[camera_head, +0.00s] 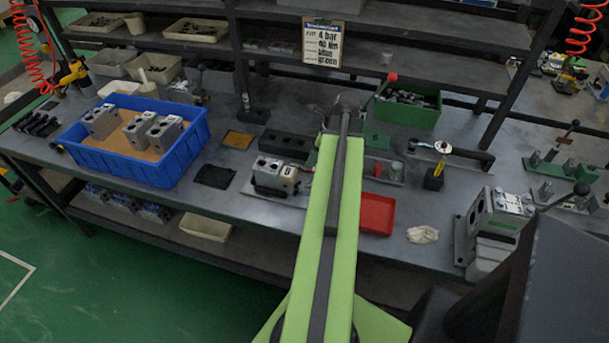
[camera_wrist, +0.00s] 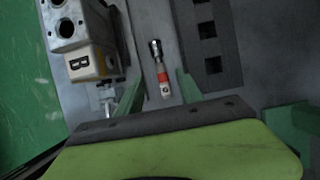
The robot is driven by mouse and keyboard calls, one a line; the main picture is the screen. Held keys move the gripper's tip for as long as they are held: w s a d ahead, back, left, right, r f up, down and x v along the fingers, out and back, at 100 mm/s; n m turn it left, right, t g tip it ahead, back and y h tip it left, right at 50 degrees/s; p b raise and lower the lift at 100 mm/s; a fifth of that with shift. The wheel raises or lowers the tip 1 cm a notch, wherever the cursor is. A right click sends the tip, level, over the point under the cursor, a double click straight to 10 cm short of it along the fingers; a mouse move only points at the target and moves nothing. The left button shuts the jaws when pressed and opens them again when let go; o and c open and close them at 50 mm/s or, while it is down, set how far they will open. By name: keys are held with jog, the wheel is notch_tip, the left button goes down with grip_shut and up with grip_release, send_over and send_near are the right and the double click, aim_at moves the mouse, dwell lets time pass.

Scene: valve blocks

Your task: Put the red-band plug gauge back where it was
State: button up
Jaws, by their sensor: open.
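The red-band plug gauge (camera_wrist: 158,62) shows in the wrist view as a slim piece with a dark metallic end, a red band and a pale end with a dark mark. It appears to lie on the grey surface. My gripper (camera_wrist: 160,83) is open, with its green fingers on either side of the gauge and visible gaps to it. The gauge is not discernible in the head view, where my arm covers that part of the bench. A dark block with square holes (camera_wrist: 209,35) is right of the gauge; it also shows in the head view (camera_head: 287,143).
A grey valve block (camera_wrist: 72,22) with a "B" label is close left of my gripper. The bench (camera_head: 225,202) also carries a blue crate (camera_head: 125,170), a red tray (camera_head: 375,214), a green bin (camera_head: 408,112) and another valve block (camera_head: 500,225) at right.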

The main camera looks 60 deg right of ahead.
jog(key=b+x, duration=0.5)
jog(key=shift+d+f, duration=0.1)
jog(key=shift+f, duration=0.1)
jog(key=shift+r, duration=0.2)
jog(key=shift+c, duration=0.3)
grip_shut()
